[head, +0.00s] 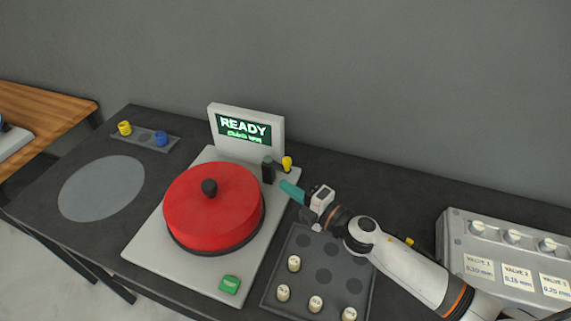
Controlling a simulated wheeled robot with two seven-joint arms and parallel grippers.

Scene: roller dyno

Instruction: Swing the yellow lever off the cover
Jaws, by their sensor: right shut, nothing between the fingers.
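A round red cover (212,205) with a black knob (209,187) on top sits on a light grey base plate (150,242). The yellow lever end (287,162) stands beside a dark post (268,170) at the back right of the cover. It points away from the cover, with a gap between it and the red top. My right gripper (285,188) has teal fingers, shut and empty, just in front of the post and the yellow end, right of the cover. I cannot tell whether the fingers touch the post. My left gripper is not in view.
A screen (245,129) reading READY stands behind the cover. A green button (229,285) is at the plate's front. A dark tray (272,290) with several white pegs lies under my right arm. A valve box (480,265) is at right. A grey disc (101,188) lies at left.

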